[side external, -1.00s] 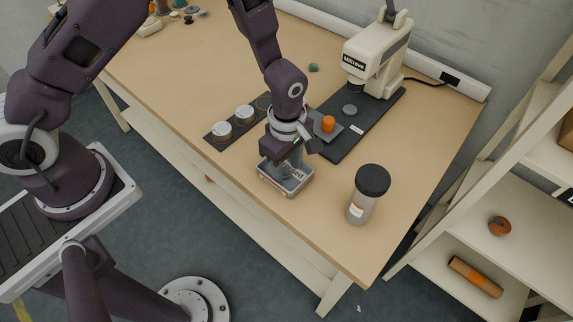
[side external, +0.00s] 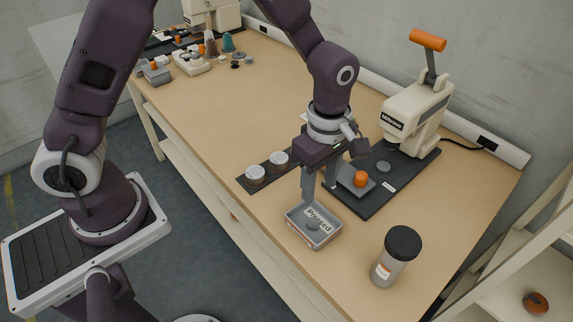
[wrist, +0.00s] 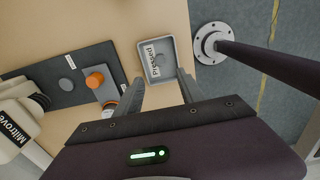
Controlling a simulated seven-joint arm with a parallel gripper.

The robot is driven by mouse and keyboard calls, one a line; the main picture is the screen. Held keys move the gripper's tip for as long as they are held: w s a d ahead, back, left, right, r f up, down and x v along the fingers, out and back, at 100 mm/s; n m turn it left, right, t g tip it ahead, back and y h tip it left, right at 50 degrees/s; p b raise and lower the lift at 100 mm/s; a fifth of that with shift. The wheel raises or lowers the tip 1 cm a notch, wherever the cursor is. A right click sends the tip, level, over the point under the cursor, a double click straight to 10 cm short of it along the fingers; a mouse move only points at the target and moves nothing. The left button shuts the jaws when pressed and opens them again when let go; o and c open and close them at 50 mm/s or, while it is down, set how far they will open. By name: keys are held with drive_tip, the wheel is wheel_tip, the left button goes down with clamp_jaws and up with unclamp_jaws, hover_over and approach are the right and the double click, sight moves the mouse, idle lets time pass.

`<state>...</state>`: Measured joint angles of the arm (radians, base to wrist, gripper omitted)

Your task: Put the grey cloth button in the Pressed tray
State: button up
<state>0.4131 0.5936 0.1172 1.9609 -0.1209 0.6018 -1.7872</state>
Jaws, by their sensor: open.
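The Pressed tray (side external: 331,238) is a small grey open tray near the front edge of the bench; it also shows in the wrist view (wrist: 170,43). A small grey round piece (side external: 313,226), apparently the grey cloth button, lies inside it over part of the label. My gripper (side external: 319,193) is open and empty, above the tray and clear of it. In the wrist view its fingers (wrist: 160,78) stand apart below the tray. Another grey disc (side external: 383,167) lies on the dark mat in front of the press.
The cream Miltrove press (side external: 408,115) with an orange handle stands on the dark mat (side external: 378,199). A grey block with an orange knob (side external: 361,178) is right of my gripper. Two round tins (side external: 256,174) stand left. A dark-lidded jar (side external: 397,256) stands right of the tray.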

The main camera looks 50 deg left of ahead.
drive_tip(key=s+a+r+m+t, duration=0.1)
drive_tip(key=s+a+r+m, duration=0.15)
drive_tip(key=r, duration=0.25)
drive_tip(key=s+a+r+m+t+h, duration=0.1)
drive_tip(key=s+a+r+m, duration=0.15)
drive_tip(key=r, duration=0.25)
drive_tip(key=s+a+r+m+t, duration=0.1)
drive_tip(key=a+r+m, duration=0.15)
drive_tip(key=r, duration=0.35)
drive_tip(key=s+a+r+m+t, duration=0.1)
drive_tip(key=s+a+r+m, duration=0.1)
drive_tip(key=s+m, duration=0.3)
drive_tip(key=s+a+r+m+t+y, duration=0.1)
drive_tip(key=s+a+m, duration=0.1)
drive_tip(key=s+m, duration=0.3)
drive_tip(key=s, duration=0.3)
drive_tip(key=shift+a+r+t, duration=0.15)
drive_tip(key=shift+r+t, duration=0.15)
drive_tip(key=shift+r, duration=0.1)
